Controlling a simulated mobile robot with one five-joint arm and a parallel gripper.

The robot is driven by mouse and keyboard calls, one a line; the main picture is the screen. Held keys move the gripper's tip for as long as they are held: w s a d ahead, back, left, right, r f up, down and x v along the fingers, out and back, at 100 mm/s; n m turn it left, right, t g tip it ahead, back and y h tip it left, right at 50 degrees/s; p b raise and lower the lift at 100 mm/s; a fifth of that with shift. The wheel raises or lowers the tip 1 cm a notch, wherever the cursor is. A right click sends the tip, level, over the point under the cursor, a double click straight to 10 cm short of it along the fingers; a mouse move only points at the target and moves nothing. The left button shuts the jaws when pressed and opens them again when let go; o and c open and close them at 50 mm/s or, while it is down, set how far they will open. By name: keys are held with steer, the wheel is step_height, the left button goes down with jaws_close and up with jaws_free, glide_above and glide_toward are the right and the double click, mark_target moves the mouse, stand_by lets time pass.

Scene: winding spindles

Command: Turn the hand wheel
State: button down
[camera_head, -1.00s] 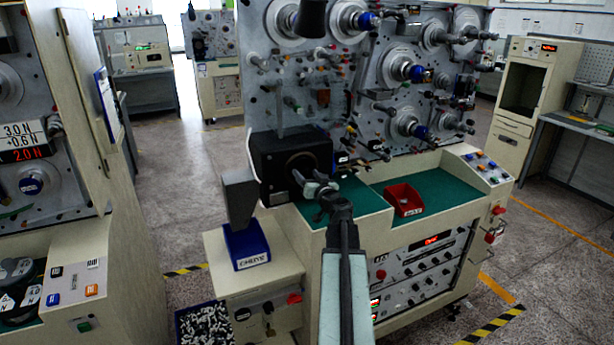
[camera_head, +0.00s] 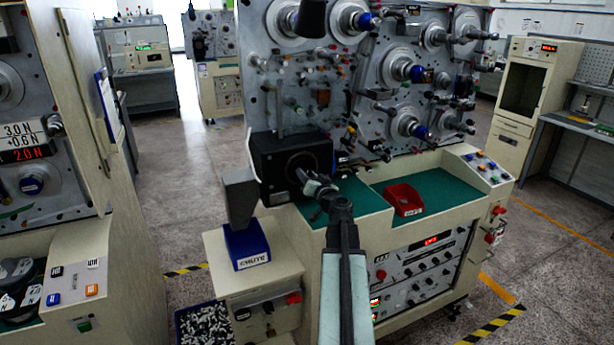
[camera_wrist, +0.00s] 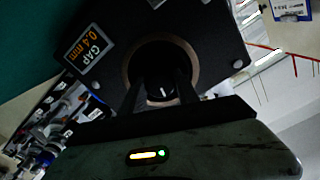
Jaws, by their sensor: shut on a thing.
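A black box (camera_head: 271,152) with a round ringed opening stands at the left end of the machine's green top. In the wrist view the black box (camera_wrist: 208,26) carries a label reading "GAP 0.4 mm" (camera_wrist: 84,45). A dark hand wheel (camera_wrist: 164,91) with a short white mark sits in the ring. My gripper (camera_head: 304,176) reaches the front of the box. In the wrist view the gripper (camera_wrist: 160,88) has its dark fingers on either side of the wheel, shut on it. The fingers and the shade hide much of the wheel.
A grey chute (camera_head: 238,198) and a blue bin (camera_head: 247,246) stand just left of the box. A red tray (camera_head: 403,199) lies on the green top to the right. Spindles and guides crowd the upright panel (camera_head: 345,95) behind. Open floor lies at the left.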

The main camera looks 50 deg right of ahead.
steer(key=shift+m, duration=9.1)
steer(key=c, duration=0.9)
jaws_free()
